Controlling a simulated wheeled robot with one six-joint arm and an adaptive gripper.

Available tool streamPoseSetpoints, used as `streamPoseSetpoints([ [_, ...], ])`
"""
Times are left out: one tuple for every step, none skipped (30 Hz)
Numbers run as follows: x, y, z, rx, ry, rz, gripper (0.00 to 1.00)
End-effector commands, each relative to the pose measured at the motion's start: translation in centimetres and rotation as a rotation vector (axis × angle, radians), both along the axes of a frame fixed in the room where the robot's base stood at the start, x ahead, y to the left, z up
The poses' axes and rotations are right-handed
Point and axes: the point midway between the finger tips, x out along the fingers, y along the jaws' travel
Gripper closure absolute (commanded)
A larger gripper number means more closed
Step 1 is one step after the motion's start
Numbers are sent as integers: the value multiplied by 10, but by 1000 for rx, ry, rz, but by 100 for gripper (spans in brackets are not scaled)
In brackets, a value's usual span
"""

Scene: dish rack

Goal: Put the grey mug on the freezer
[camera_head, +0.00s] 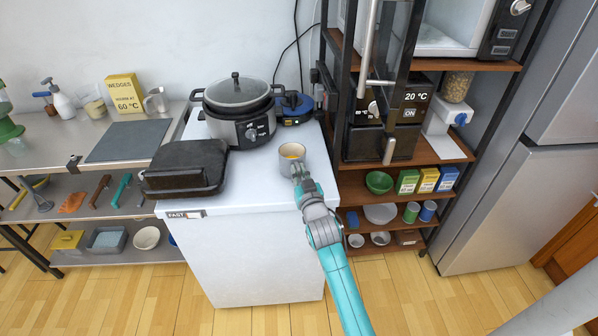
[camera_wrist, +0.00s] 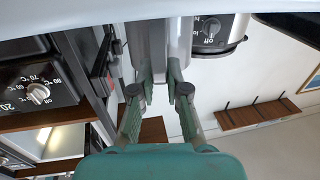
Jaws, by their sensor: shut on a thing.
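The grey mug (camera_head: 292,166) is at the right part of the white freezer (camera_head: 262,250) top in the head view. It looks upright, and something yellowish shows inside it. I cannot tell for sure whether its base touches the freezer top. My gripper (camera_head: 298,174) reaches it from the front and is shut on it. In the wrist view, which is upside down, the mug (camera_wrist: 162,45) sits between the two fingers of my gripper (camera_wrist: 160,78). The mug's base is hidden there.
On the freezer stand a black grill (camera_head: 187,168) at the left and a multicooker (camera_head: 240,108) with a blue round device (camera_head: 293,106) behind. A shelf rack (camera_head: 400,158) with an oven stands close at the right. The freezer's front middle is clear.

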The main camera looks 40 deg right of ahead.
Motion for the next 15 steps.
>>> streamPoseSetpoints([
  [0,0,2,-1,-3,0,100],
  [0,0,2,-1,-3,0,100],
  [0,0,1,-1,-3,0,100],
  [0,0,1,-1,-3,0,100],
  [0,0,1,-1,-3,0,100],
  [0,0,1,-1,-3,0,100],
  [0,0,0,-1,-3,0,100],
  [0,0,0,-1,-3,0,100],
  [0,0,-1,-1,-3,0,100],
  [0,0,-1,-1,-3,0,100],
  [0,0,-1,-1,-2,0,100],
  [0,0,-2,-1,-2,0,100],
  [0,0,-2,-1,-2,0,100],
  [0,0,-3,-2,-1,0,100],
  [0,0,-3,-2,-1,0,100],
])
